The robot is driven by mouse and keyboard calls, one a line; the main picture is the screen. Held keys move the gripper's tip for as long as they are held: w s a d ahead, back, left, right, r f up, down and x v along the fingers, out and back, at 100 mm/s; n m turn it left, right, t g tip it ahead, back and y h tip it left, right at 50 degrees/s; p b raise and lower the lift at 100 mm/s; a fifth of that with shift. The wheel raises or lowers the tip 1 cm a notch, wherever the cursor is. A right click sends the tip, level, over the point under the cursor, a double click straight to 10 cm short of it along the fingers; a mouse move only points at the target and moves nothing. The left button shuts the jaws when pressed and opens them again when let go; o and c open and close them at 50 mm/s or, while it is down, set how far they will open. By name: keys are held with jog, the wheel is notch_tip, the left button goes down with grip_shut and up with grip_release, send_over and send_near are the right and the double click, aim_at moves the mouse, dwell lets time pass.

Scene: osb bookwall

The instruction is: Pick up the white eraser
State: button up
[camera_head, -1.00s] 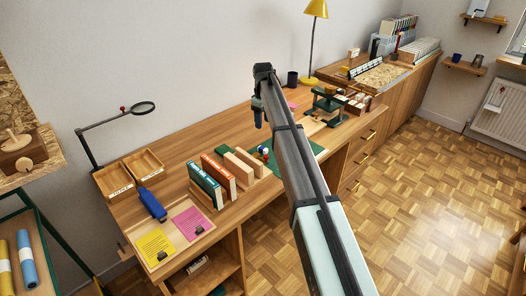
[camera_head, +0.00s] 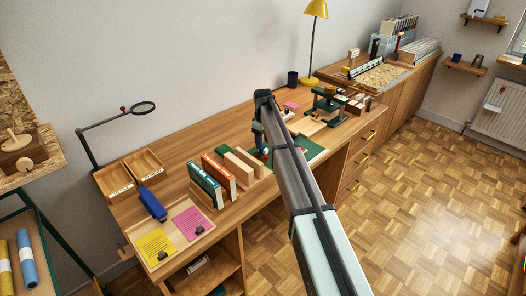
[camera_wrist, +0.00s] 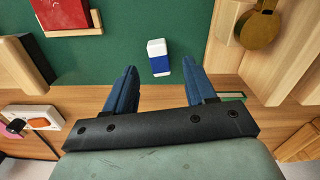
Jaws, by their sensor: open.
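The white eraser (camera_wrist: 157,48) has a blue sleeve around one end and lies on a green mat (camera_wrist: 125,40) in the wrist view. My gripper (camera_wrist: 159,66) is open, with its two blue fingers on either side of the eraser in the picture. Nothing is held between them. How far the fingertips are above the mat is hard to tell. In the head view my gripper (camera_head: 260,143) hangs over the desk by the mat (camera_head: 310,148), and I cannot make out the eraser there.
A red item on a wooden stand (camera_wrist: 66,14) is at the mat's upper left. A brass round piece (camera_wrist: 259,28) lies to the right. Wooden blocks (camera_head: 240,163) and upright books (camera_head: 212,178) stand left of my gripper in the head view.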

aim_at(263, 150)
notch_tip(263, 150, down, 3)
jog(key=shift+w+f, duration=0.1)
jog(key=shift+f, duration=0.05)
jog(key=shift+c, duration=0.2)
grip_shut()
dwell(0.3)
